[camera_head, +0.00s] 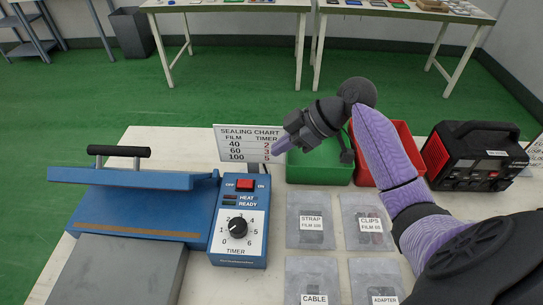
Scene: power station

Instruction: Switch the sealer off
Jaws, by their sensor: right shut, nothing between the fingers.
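The blue sealer (150,215) stands on the table at the left, its hinged arm (125,179) with a black handle raised above the base. Its control box (216,252) carries a red rocker switch (245,184) between the OFF and ON labels; which way it is tilted is too small to tell. The HEAT and READY lamps (229,200) look dark. A black timer knob (238,227) sits below. My right gripper (277,150) is shut and empty, in front of the sealing chart, above and right of the switch, apart from it. My left gripper is not in view.
The sealing chart sign (235,143) stands behind the control box. A green bin (318,174) and a red bin (404,139) are behind my right arm. Labelled bags (309,221) lie right of the sealer. A black-and-red machine (470,158) stands at the far right.

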